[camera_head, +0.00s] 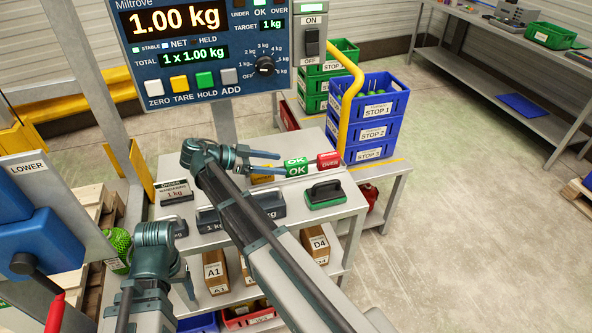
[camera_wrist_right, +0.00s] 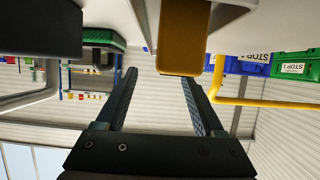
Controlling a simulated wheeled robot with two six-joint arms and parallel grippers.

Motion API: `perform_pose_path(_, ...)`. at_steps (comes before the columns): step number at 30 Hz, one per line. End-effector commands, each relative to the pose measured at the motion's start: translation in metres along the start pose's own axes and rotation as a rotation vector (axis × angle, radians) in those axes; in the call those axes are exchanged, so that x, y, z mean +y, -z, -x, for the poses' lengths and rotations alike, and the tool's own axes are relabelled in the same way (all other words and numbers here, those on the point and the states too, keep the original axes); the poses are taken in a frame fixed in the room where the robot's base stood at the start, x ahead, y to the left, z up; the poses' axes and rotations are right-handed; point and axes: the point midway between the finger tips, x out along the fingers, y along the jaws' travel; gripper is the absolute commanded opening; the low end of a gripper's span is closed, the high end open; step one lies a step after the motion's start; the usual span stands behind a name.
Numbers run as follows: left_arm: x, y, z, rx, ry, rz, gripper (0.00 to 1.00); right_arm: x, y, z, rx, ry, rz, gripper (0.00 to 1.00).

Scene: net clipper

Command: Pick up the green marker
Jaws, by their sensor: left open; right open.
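The green marker (camera_head: 296,168), a block lettered OK, stands on the rack at the back of the grey table. A red OVER marker (camera_head: 329,160) is to its right, and a yellow marker (camera_head: 262,176) is to its left, partly hidden by my right gripper. My right gripper (camera_head: 281,163) is open and empty, its fingers pointing right at the green marker's left side. In the right wrist view its open fingers (camera_wrist_right: 158,77) show, with the yellow marker (camera_wrist_right: 180,52) close by; I cannot make out the green marker there. My left gripper (camera_head: 188,286) is low at the left, only partly visible, away from the markers.
A green-based block with a dark handle (camera_head: 325,193) lies on the table (camera_head: 345,207). The scale display (camera_head: 205,45) stands above. Blue crates (camera_head: 372,130) and a yellow rail (camera_head: 352,95) are at the right back.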

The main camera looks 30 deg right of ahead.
Motion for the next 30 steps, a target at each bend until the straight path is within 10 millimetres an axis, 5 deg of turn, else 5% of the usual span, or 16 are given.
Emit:
perform_pose_path(13,0.002,0.001,-0.021,0.0,0.0,0.0,0.7,-0.007,-0.002,-0.049,0.0,-0.002,0.0,0.7)
perform_pose_path(21,0.002,0.001,-0.02,0.0,0.0,0.0,0.7,-0.008,0.0,-0.051,0.0,0.0,0.0,0.68)
perform_pose_path(30,0.002,0.001,-0.02,0.0,0.0,0.0,0.7,-0.008,0.0,-0.051,0.0,0.0,0.0,0.14)
